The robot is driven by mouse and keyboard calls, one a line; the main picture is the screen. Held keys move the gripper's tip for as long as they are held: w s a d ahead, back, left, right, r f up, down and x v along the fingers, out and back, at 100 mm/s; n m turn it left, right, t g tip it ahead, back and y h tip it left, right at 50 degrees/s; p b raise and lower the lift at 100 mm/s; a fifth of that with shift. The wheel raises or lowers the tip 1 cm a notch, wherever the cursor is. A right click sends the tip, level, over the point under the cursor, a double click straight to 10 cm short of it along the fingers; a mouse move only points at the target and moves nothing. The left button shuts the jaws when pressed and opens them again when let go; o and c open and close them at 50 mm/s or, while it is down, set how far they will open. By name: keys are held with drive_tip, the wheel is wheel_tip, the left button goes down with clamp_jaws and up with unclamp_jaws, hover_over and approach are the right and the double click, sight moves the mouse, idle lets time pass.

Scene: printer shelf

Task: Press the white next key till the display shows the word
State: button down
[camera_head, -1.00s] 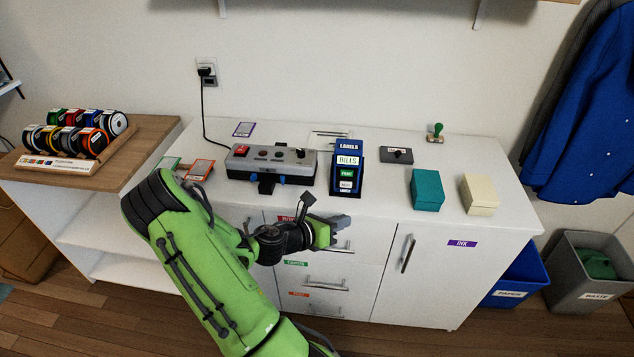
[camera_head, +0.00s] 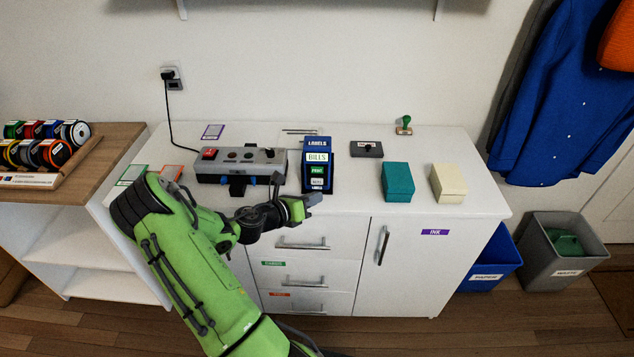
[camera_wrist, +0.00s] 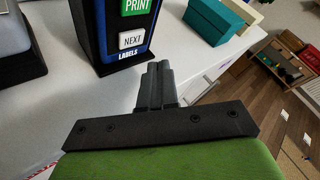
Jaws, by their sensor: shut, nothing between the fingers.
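The blue label printer (camera_head: 317,145) stands on the white cabinet top. Its display (camera_head: 317,157) reads "BILLS". Below it are the green PRINT key (camera_head: 317,170) and the white NEXT key (camera_head: 317,181). In the wrist view the NEXT key (camera_wrist: 132,39) and the lower part of the PRINT key (camera_wrist: 136,6) show; the display is out of that view. My gripper (camera_head: 314,199) is shut and empty, in front of and a little below the printer. In the wrist view its fingertips (camera_wrist: 157,68) are just below and right of the NEXT key, apart from it.
A grey device with a red button (camera_head: 240,165) stands left of the printer. To its right are a dark stamp pad (camera_head: 367,149), a teal box (camera_head: 397,182) and a cream box (camera_head: 448,183). The cabinet's front edge runs beneath my gripper.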

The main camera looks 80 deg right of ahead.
sight(323, 184)
drive_tip(key=shift+w+d+p, duration=0.15)
drive_tip(key=shift+d+p, duration=0.05)
drive_tip(key=shift+d, duration=0.35)
drive_tip(key=shift+w+d+p, duration=0.15)
drive_tip(key=shift+d, duration=0.35)
drive_tip(key=shift+r, duration=0.1)
idle(1.1)
drive_tip(key=shift+d+p, duration=0.4)
drive_tip(key=shift+p, duration=0.05)
drive_tip(key=shift+w+d, duration=0.15)
drive_tip(key=shift+d, duration=0.3)
idle(0.4)
drive_tip(key=shift+s+a+p, duration=0.2)
drive_tip(key=shift+a+p, duration=0.4)
drive_tip(key=shift+a, duration=0.25)
drive_tip(key=a, duration=0.2)
drive_tip(key=s+a+p, duration=0.1)
drive_tip(key=a, duration=0.2)
